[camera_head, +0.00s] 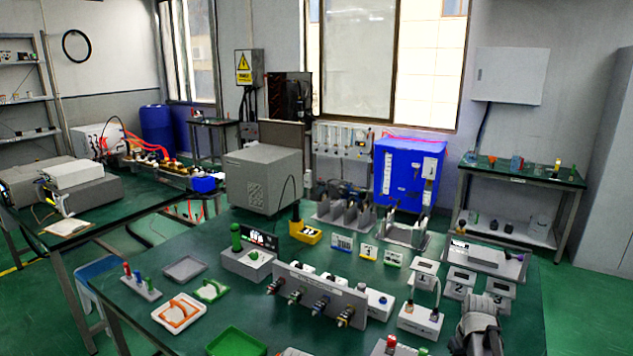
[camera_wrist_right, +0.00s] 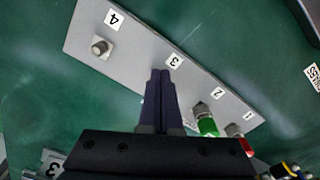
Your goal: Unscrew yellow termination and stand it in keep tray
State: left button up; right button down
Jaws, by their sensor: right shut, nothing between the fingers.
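My right gripper (camera_wrist_right: 160,78) is shut and empty, pointing over a grey plate (camera_wrist_right: 140,43) numbered 4, 3, 2 and more. The plate's position 4 holds a bare metal stud (camera_wrist_right: 100,46); position 3 is hidden behind my fingers. A green-capped piece (camera_wrist_right: 206,122) stands by number 2, and a red-capped one (camera_wrist_right: 238,138) is beside it. I cannot tell which tray is the keep tray. My left gripper is not in view.
A green tray (camera_head: 237,343), a grey tray (camera_head: 185,268) and a white tray with an orange piece (camera_head: 180,314) lie at the left of the green table. My right arm occupies the right front.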

jog(key=shift+w+d, duration=0.1)
jog(key=shift+d, duration=0.5)
dwell(0.4)
jog(key=shift+s+d, duration=0.15)
jog(key=shift+s, duration=0.25)
notch_tip(320, 180, up, 6)
jog(key=p, duration=0.6)
